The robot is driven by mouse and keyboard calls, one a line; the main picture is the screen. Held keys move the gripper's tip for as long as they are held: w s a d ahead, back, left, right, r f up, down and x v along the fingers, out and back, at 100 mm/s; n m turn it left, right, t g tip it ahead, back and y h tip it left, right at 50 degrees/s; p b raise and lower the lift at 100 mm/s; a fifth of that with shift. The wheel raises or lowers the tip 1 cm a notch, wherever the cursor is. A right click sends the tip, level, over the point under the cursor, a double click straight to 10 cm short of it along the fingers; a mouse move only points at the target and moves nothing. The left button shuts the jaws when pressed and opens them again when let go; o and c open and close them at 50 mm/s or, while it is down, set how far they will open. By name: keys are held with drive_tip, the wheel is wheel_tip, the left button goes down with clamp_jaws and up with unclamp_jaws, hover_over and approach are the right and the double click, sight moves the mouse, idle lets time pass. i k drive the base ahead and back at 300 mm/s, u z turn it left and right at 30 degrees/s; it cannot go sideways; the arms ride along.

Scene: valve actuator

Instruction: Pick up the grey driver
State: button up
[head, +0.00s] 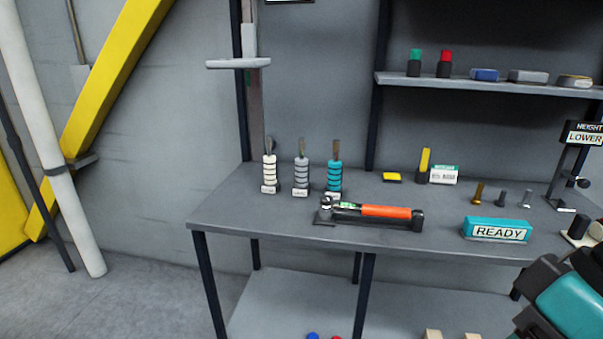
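Three drivers stand upright in a row at the back left of the workbench, ringed handles low and metal shafts up. The grey driver (301,177) is the middle one, between the white driver (269,174) on the left and the teal driver (334,178) on the right. Each has a small label at its foot, too small to read. The drivers stand apart from each other. A teal and black part of my arm shows at the lower right corner, well away from them. My gripper's fingers are not in view.
A torque wrench with an orange handle (386,211) lies on a dark holder in front of the drivers. A teal READY block (496,229), several bolts and a HEIGHT LOWER stand (584,133) are to the right. A small ledge (238,64) juts out above the drivers.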

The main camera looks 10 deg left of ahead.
sight(302, 187)
drive_tip(key=k, duration=0.65)
drive_tip(key=u, duration=0.6)
drive_tip(key=i, duration=0.7)
drive_tip(key=u, duration=0.75)
drive_tip(key=i, duration=0.9)
drive_tip(key=z, duration=0.3)
drive_tip(key=i, duration=0.85)
drive_tip(key=z, duration=0.5)
